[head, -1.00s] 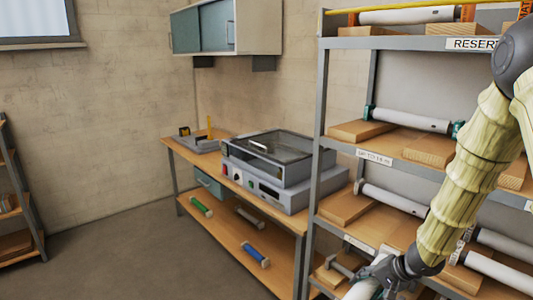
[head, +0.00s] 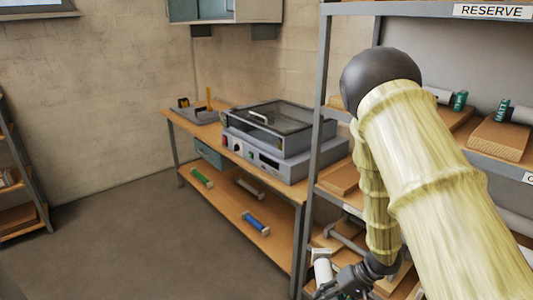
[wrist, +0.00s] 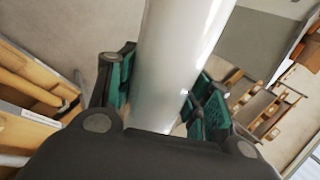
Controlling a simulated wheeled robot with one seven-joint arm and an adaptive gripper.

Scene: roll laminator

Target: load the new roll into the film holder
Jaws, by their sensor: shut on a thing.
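My gripper (wrist: 165,105) is shut on a white film roll (wrist: 182,45), with green finger pads on both sides of it in the wrist view. In the head view my gripper (head: 345,283) is low in front of the shelf rack, and the white roll (head: 322,270) shows beside it, partly hidden. The laminator (head: 278,140), a grey machine with a dark clear lid, stands on the wooden bench to the left of the rack. Its lid looks shut. I cannot make out the film holder inside it.
The shelf rack (head: 318,130) holds several white rolls on wooden blocks, and its upright stands between the bench and my arm. Coloured rolls, one green (head: 202,178) and one blue (head: 256,222), lie on the bench's lower shelf (head: 225,205). The floor (head: 130,235) in front is clear.

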